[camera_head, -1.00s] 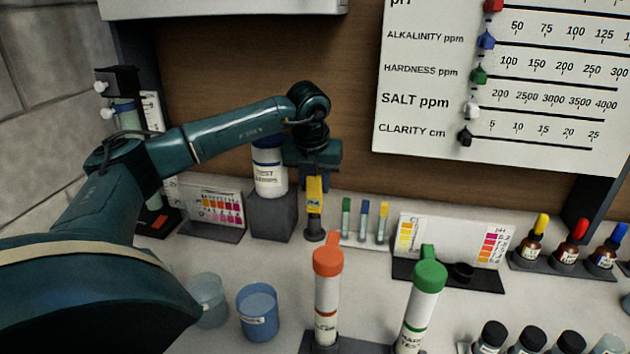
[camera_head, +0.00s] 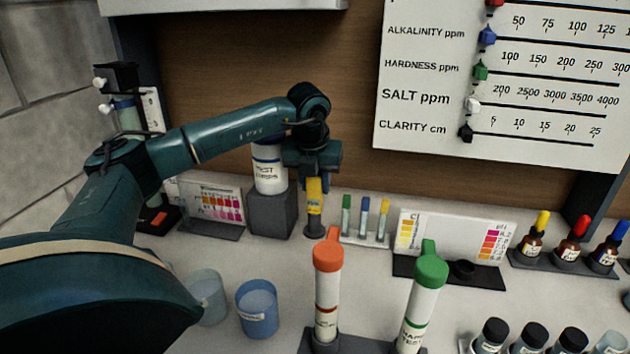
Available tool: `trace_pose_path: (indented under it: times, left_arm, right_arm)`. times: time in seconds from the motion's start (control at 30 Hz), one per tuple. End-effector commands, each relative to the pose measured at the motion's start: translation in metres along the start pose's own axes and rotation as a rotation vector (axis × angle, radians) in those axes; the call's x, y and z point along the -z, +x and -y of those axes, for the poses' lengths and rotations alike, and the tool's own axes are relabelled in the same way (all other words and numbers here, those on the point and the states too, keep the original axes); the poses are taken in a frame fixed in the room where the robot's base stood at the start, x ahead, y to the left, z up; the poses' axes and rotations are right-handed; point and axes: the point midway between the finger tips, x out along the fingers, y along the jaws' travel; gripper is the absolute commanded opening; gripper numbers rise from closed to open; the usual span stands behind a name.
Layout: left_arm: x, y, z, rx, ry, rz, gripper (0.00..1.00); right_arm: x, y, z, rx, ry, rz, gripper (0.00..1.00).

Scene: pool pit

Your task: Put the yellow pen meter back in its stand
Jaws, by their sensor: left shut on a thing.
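The yellow pen meter (camera_head: 315,191) is upright in the jaws of my left gripper (camera_head: 317,179), which is shut on its upper part from above. The pen's grey lower part is directly above a small dark round stand (camera_head: 314,231) on the counter. The pen's lower end meets the stand in the picture; I cannot tell how deep it sits. My right gripper is not in view.
A test strips bottle (camera_head: 269,168) on a grey block (camera_head: 270,212) stands close left of the pen. Several small capped vials (camera_head: 364,219) stand close right. Orange-capped (camera_head: 327,285) and green-capped (camera_head: 422,295) tubes and a blue cup (camera_head: 257,309) stand in front.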

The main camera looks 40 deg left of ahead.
Motion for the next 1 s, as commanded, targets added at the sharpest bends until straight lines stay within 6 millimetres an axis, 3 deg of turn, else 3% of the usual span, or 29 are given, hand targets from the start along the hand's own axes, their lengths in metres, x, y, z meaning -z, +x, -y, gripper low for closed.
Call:
trace_pose_path:
  times: [0.03, 0.17, 0.2, 0.5, 0.77, 1.0]
  left_arm:
    - [0.001, 0.005, 0.0, 0.001, 0.0, 0.001, 0.07]
    - [0.002, 0.006, 0.0, 0.001, 0.0, 0.001, 0.07]
    - [0.002, 0.006, 0.0, 0.001, 0.0, 0.001, 0.33]
    - [0.002, 0.006, 0.0, 0.0, 0.0, 0.0, 0.56]
    - [0.001, 0.004, 0.0, 0.0, 0.0, 0.0, 0.56]
    - [-0.003, -0.012, 0.0, 0.0, 0.001, -0.001, 0.56]
  right_arm:
    - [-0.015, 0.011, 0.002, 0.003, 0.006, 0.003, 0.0]
    - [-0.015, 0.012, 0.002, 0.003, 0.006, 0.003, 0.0]
    - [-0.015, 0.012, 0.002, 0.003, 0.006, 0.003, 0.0]
    - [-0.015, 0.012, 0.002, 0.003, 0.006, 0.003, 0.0]
    - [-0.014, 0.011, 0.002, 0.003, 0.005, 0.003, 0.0]
    - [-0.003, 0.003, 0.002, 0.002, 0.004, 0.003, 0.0]
